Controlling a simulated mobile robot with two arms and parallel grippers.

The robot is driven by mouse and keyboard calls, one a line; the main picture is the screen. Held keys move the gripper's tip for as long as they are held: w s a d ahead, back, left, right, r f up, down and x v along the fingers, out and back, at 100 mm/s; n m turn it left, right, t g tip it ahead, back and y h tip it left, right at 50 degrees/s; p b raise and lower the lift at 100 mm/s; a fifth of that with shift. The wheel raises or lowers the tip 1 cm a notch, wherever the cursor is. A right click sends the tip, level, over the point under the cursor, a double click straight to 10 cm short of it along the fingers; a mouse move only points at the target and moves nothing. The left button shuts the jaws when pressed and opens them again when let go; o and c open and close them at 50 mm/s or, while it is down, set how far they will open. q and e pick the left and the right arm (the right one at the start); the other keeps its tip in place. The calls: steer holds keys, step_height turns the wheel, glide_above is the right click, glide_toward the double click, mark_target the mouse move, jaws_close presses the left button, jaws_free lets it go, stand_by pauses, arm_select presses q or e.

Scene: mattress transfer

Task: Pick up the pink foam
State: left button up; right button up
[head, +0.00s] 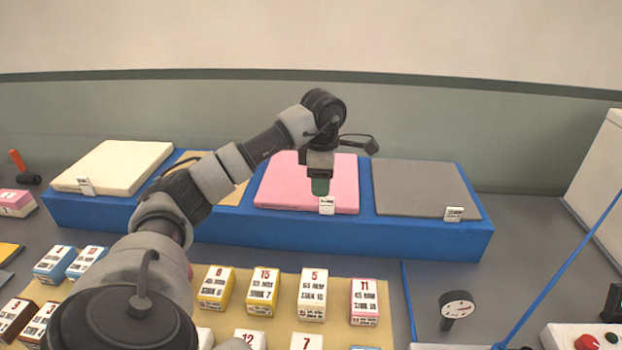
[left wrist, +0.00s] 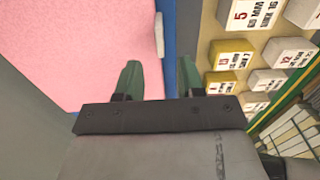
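The pink foam (head: 280,185) is a flat pink slab on a long blue platform (head: 240,225), between a tan slab and a dark grey slab. A small white label (head: 327,205) is at its front edge. My left gripper (head: 320,187) points down at the foam's front part, close to the label. In the left wrist view, its two green fingers (left wrist: 159,80) are apart with nothing held between them. The pink foam (left wrist: 80,45) fills the upper left there, with its edge near the fingers. I cannot tell whether the fingers touch it. My right gripper is not in view.
A cream slab (head: 115,165), a tan slab (head: 225,185) partly behind my arm, and a grey slab (head: 425,190) share the platform. Several numbered boxes (head: 313,295) stand on a yellow board in front. A gauge (head: 457,305) and blue rod stand at right.

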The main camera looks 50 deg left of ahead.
arm_select(q)
step_height(320, 180, down, 4)
steer(key=shift+f+p, duration=0.2)
steer(key=shift+p, duration=0.2)
steer(key=shift+d, duration=0.1)
steer(key=shift+c, duration=0.4)
jaws_close()
